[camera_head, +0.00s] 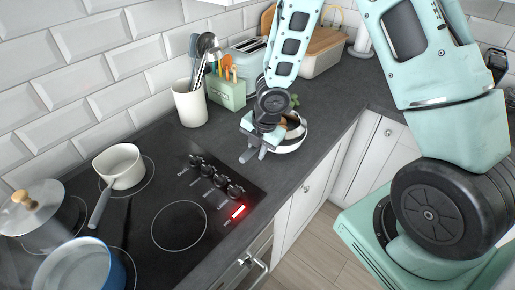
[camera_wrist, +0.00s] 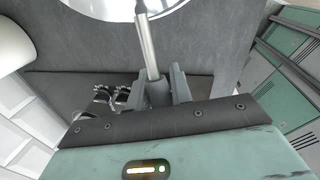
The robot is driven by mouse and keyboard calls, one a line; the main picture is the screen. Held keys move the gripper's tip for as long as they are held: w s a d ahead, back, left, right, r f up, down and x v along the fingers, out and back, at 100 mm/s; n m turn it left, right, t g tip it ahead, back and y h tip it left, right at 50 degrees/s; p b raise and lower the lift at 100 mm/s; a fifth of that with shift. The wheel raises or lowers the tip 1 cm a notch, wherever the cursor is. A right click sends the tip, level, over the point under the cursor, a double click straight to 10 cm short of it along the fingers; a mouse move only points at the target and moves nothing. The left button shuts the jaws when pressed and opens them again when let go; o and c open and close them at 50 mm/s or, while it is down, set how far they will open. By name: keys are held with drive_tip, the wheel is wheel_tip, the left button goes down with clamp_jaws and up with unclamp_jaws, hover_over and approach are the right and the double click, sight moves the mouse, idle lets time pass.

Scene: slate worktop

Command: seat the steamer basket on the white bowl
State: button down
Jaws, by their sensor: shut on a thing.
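My gripper (camera_head: 257,145) is over the counter to the right of the hob. In the wrist view my gripper (camera_wrist: 160,92) is shut on a straight grey metal handle (camera_wrist: 148,45). The handle runs up to a shiny round vessel with a pale rim (camera_wrist: 112,10), which I take to be the steamer basket, cut off by the frame's top. In the head view this round, silvery vessel (camera_head: 291,146) is partly hidden by my gripper. I cannot make out a separate white bowl there, nor whether one is under the vessel.
A black hob (camera_head: 180,226) carries a white saucepan (camera_head: 122,168), a blue pot (camera_head: 117,276) and a lidded steel pot (camera_head: 45,228). A utensil crock (camera_head: 188,105), green caddy (camera_head: 229,92), toaster (camera_head: 249,54) and bread box (camera_head: 322,60) line the wall.

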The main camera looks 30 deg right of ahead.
drive_tip(key=shift+f, duration=0.25)
idle(0.3)
drive_tip(key=c, duration=0.7)
unclamp_jaws()
drive_tip(key=shift+r, duration=0.1)
wheel_tip(320, 180, up, 8)
drive_tip(key=p, duration=0.7)
drive_tip(key=shift+p, duration=0.35)
drive_tip(key=shift+a, duration=0.1)
